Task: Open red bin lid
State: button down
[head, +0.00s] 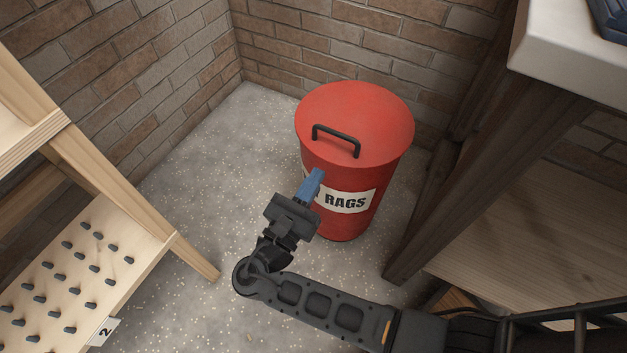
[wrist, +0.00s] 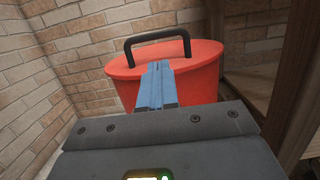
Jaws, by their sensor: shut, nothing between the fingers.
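The red bin (head: 335,222) stands on the floor in the brick corner, with a "RAGS" label on its front. Its round red lid (head: 375,105) lies closed on top and carries a black handle (head: 337,138) near the front. My gripper (head: 316,173) has blue fingers, shut and empty, in front of the bin's upper side, below the handle in the head view. In the wrist view the fingers (wrist: 156,68) point at the lid (wrist: 205,52), with the handle (wrist: 158,40) just beyond their tips. The fingers hide part of the bin's front and label.
A wooden rack with dark pegs (head: 80,270) stands at left. A dark wooden post (head: 440,190) and a shelf (head: 550,215) are close on the bin's right. Brick walls (head: 130,80) close off the back. Speckled floor (head: 210,150) left of the bin is clear.

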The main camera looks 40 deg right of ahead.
aim_at(330, 159)
jog(key=b+x, duration=0.1)
jog(key=x, duration=0.6)
jog(key=shift+d, duration=0.1)
jog(key=shift+r, duration=0.1)
